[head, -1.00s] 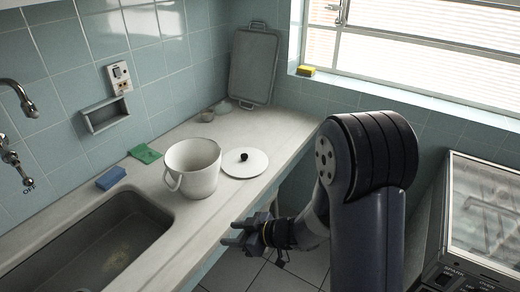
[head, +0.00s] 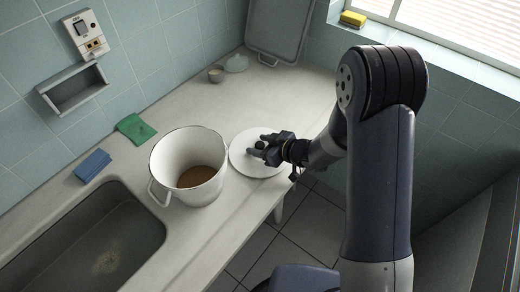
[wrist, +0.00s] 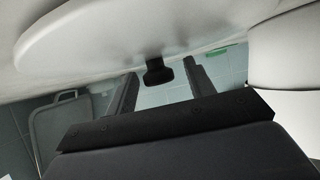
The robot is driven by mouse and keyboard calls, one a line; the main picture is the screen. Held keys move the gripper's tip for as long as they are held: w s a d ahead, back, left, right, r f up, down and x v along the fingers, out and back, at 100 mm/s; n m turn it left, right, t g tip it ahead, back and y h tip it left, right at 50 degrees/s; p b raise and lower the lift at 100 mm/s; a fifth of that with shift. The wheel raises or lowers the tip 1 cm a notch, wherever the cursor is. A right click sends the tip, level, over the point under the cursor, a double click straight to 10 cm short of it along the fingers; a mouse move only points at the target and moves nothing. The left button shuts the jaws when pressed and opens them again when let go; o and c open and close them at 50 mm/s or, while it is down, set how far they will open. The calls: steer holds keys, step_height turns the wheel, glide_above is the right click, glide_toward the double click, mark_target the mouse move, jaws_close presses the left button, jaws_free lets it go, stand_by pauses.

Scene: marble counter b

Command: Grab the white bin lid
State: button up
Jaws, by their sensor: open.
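The white bin lid (head: 243,158) lies flat on the marble counter, to the right of the white bin (head: 160,160). The lid has a black knob (wrist: 158,72) in its middle. My gripper (head: 259,147) is over the lid, with its fingers at the knob. In the wrist view the two fingers (wrist: 160,88) are apart, and the knob shows between them near the tips. I cannot tell whether either finger touches the knob. In the head view the gripper partly hides the lid's right side and the knob.
A sink (head: 90,245) is at the lower left. A blue sponge (head: 93,165) and a green cloth (head: 135,128) lie behind it. A small bowl (head: 216,74), a pale lidded dish (head: 236,63) and a leaning tray (head: 278,28) stand at the back. The counter behind the lid is clear.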

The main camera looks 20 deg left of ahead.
steer(key=shift+w+a+f, duration=0.1)
steer(key=shift+w+a, duration=0.05)
steer(key=shift+c, duration=0.5)
steer(key=c, duration=0.9)
